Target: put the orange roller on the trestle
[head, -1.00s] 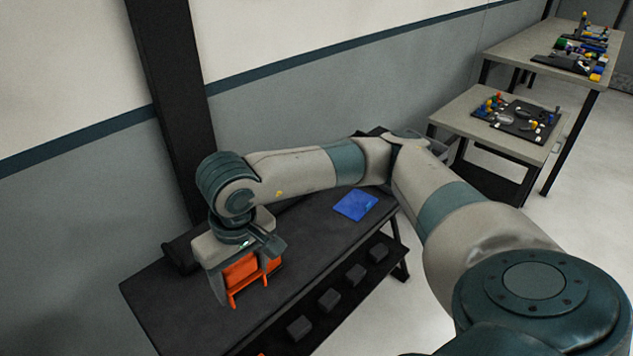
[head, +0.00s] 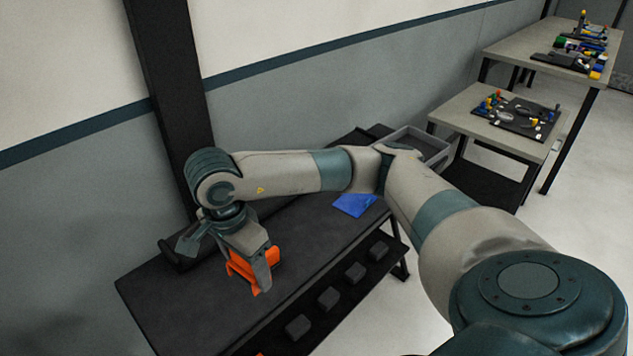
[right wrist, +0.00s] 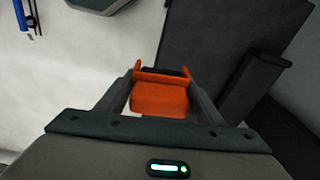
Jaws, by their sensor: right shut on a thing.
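The orange roller (head: 240,266) is held in my right gripper (head: 258,284), which is shut on it. In the right wrist view the roller (right wrist: 160,98) sits between the two fingers, with a dark strip at its far side. A long dark table (head: 170,312), which I take to be the trestle, lies behind and below the roller in the head view. The roller seems to be held above it, but I cannot tell how high. In the right wrist view the dark surface (right wrist: 205,45) lies to the right of the roller, with pale floor to the left. My left gripper is not in view.
A blue sheet (head: 354,205) lies on the dark table. Several dark blocks (head: 328,298) sit along its lower shelf. A grey bin (head: 432,147) stands at its far end. A dark post (head: 172,80) rises behind. Side tables with tools (head: 470,112) stand back right.

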